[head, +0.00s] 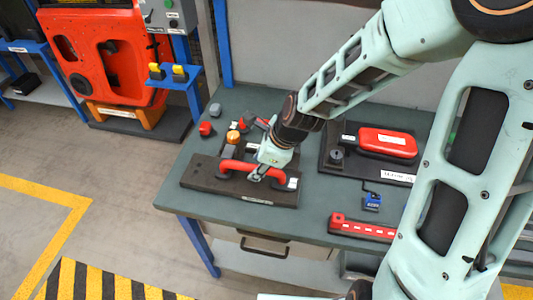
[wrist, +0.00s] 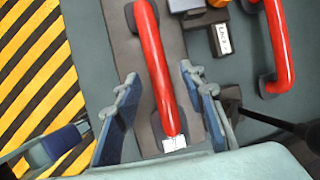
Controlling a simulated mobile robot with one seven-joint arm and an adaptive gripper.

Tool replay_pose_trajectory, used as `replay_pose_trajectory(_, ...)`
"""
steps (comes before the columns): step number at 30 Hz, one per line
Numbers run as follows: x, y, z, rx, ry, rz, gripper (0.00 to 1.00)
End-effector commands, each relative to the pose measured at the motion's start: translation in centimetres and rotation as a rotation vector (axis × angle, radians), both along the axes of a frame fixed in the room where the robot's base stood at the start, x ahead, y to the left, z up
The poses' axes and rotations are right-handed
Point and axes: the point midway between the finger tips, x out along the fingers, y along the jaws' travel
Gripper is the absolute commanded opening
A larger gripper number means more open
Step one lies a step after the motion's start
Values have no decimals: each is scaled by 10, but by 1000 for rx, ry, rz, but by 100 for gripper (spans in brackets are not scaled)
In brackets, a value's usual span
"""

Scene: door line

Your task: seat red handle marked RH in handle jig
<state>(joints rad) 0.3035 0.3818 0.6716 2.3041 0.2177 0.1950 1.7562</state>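A red handle (head: 240,166) lies lengthwise on the dark board of the handle jig (head: 200,176), near the table's front left. In the wrist view the red handle (wrist: 158,65) runs between my fingers, with a white tag at its near end, too small to read. I cannot tell whether its dark feet are fully down in the jig (wrist: 122,50). My gripper (head: 262,171) is low over the handle. In the wrist view my gripper (wrist: 160,76) is open, one finger each side of the handle, with gaps showing. A second red handle (wrist: 281,45) lies to the right.
An orange knob (head: 233,137) and a red cap (head: 205,129) sit behind the jig. A dark board with a red piece (head: 388,143) stands right. A blue item (head: 371,201) and a red bar (head: 360,228) lie at the front right.

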Motion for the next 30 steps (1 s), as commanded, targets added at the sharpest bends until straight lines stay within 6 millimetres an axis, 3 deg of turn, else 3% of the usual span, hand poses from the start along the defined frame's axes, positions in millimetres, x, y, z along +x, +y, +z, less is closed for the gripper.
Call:
replay_pose_trajectory(15, -16, -27, 67, -3, -3, -3, 38)
replay_pose_trajectory(22, -20, -32, 81, -2, -2, -1, 38)
replay_pose_trajectory(30, -22, -33, 83, 0, 0, 2, 38)
